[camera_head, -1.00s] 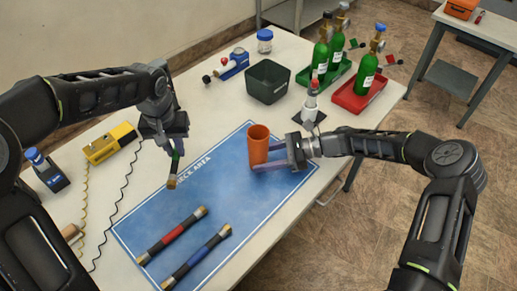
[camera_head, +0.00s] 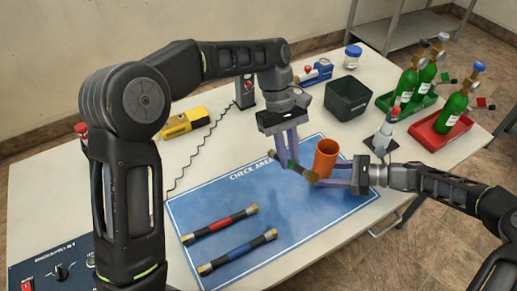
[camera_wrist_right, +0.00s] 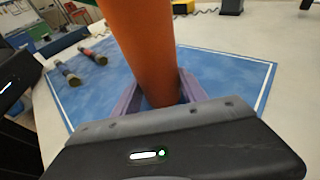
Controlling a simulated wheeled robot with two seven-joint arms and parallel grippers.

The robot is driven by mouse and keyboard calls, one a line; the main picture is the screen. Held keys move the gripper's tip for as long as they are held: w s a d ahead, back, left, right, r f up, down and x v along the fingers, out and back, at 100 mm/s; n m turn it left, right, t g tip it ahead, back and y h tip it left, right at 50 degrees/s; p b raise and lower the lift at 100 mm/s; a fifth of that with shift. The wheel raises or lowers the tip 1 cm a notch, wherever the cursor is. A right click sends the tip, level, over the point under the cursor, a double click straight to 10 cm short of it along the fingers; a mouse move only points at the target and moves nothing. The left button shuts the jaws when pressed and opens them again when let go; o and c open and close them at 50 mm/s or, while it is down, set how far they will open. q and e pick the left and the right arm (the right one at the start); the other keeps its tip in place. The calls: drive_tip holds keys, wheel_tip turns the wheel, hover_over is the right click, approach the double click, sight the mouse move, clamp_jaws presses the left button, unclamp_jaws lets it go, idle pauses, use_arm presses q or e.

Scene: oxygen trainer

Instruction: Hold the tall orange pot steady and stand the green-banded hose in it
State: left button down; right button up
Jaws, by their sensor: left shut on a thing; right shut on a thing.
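The tall orange pot (camera_head: 326,158) stands upright on the blue mat. My right gripper (camera_head: 335,181) is shut on it low down, coming from the right. In the right wrist view the pot (camera_wrist_right: 140,45) rises between the two purple fingers (camera_wrist_right: 160,98). My left gripper (camera_head: 286,156) is shut on the green-banded hose (camera_head: 292,165) just left of the pot. The pot's inside bottom is hidden.
A red-banded hose (camera_head: 222,224) and a blue-banded hose (camera_head: 238,250) lie on the blue mat (camera_head: 310,226). A dark bin (camera_head: 347,100), a white stand with a red top (camera_head: 384,136) and green cylinders (camera_head: 453,110) in trays stand behind and right. The mat's front middle is clear.

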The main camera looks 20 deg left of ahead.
use_arm(q)
drive_tip(key=w+d+r+n+t+h, duration=0.25)
drive_tip(key=d+r+n+h, duration=0.35)
drive_tip(key=r+n+h, duration=0.3)
use_arm(e)
drive_tip(key=shift+a, duration=0.1)
use_arm(q)
wheel_tip(320, 180, up, 7)
drive_tip(key=n+t+h, duration=0.3)
drive_tip(key=n+t, duration=0.2)
drive_tip(key=t, duration=0.3)
hover_over(324, 164)
drive_tip(key=w+a, duration=0.1)
drive_tip(key=a, duration=0.1)
drive_tip(key=shift+w+a+r, duration=0.1)
drive_tip(key=shift+w+r, duration=0.35)
drive_tip(key=shift+r, duration=0.05)
drive_tip(key=shift+f, duration=0.2)
wheel_tip(324, 164, down, 16)
drive_tip(key=c, duration=1.3)
unclamp_jaws()
